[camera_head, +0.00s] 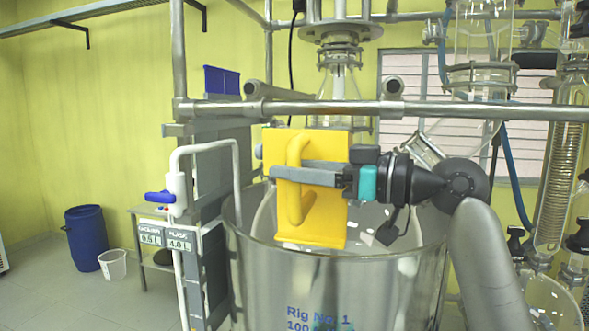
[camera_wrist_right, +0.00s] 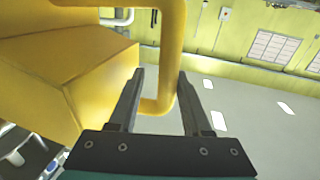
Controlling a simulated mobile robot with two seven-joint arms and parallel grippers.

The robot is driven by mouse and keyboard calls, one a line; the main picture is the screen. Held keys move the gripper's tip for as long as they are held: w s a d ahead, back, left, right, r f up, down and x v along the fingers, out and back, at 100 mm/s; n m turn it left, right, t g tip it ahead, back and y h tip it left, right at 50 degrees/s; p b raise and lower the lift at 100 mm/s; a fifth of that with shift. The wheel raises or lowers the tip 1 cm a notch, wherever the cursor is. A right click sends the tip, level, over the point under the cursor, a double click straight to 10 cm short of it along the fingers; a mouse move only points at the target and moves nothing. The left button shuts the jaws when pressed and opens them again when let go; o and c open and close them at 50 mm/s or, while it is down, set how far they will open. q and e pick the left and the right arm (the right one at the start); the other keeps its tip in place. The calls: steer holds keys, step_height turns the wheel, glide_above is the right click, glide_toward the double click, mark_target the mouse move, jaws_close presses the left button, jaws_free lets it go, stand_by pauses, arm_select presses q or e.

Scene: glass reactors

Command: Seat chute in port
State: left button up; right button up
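The yellow chute (camera_head: 325,215) is a boxy piece with a looped handle (camera_head: 294,150), held in the air in front of and over the rim of the large glass vessel (camera_head: 330,285). In the right wrist view the chute body (camera_wrist_right: 85,85) fills the left side and its handle (camera_wrist_right: 172,45) passes between the fingers. The port cannot be made out; the chute hides part of the vessel's opening. My left gripper is not in view.
A horizontal steel rail (camera_head: 300,110) crosses just above the chute. A glass neck (camera_head: 339,85) hangs behind it. A coil condenser (camera_head: 556,180) stands right.

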steer(key=b+v, duration=0.3)
steer(key=v, duration=0.6)
steer(key=shift+d+f, duration=0.35)
steer(key=shift+f, duration=0.1)
stand_by(0.8)
steer(key=o, duration=0.6)
steer(key=shift+c, duration=0.2)
